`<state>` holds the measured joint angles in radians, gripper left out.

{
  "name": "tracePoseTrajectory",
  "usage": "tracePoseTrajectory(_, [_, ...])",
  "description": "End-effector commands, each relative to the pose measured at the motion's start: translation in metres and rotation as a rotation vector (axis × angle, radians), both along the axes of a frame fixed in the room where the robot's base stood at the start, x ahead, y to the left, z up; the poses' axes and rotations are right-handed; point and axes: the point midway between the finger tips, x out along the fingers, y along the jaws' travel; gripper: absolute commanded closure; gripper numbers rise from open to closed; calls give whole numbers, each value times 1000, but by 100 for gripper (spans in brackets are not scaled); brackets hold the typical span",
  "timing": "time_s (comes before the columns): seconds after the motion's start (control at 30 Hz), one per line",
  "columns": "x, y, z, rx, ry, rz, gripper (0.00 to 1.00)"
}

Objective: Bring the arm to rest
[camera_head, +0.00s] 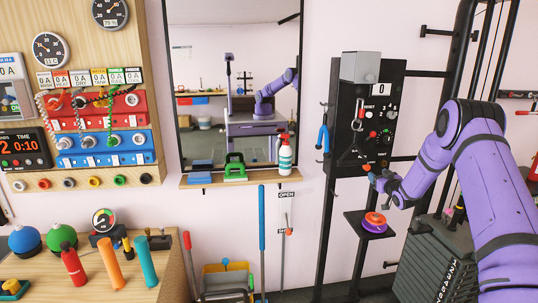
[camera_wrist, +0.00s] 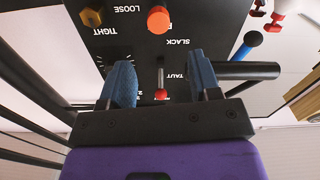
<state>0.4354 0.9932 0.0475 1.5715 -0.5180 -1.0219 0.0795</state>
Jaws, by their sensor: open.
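My gripper (camera_head: 377,180) is at the end of my purple arm, which reaches in from the right in the head view. It is in front of the lower part of a black control panel (camera_head: 397,88), above a small shelf. In the wrist view my gripper (camera_wrist: 160,68) has its two blue fingers apart, with nothing held between them. Beyond the fingers the panel (camera_wrist: 185,18) shows an orange knob (camera_wrist: 158,19) and a small red-tipped lever (camera_wrist: 161,93). I cannot tell whether the fingers touch the panel.
A small black shelf (camera_head: 352,216) holds a purple and orange-red stack (camera_head: 375,222) just below my gripper. A dark weight stack (camera_head: 432,268) and black rack posts stand at the right. A wooden bench (camera_head: 140,291) with bottles and cylinders is at the lower left.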

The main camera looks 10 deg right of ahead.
Motion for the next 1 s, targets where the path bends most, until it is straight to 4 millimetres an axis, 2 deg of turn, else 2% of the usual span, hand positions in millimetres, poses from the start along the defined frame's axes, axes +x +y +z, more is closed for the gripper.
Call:
tracePoseTrajectory(0.27, [-11, 31, 88, -26, 110, -46, 43])
tracePoseTrajectory(0.47, [-39, 59, 150, -35, 214, -88, 43])
tracePoseTrajectory(0.6, [-67, 79, 189, -36, 286, -115, 43])
tracePoseTrajectory(0.77, [-106, 103, 227, -31, 368, -142, 43])
tracePoseTrajectory(1.0, [-178, 139, 273, -13, 490, -175, 43])
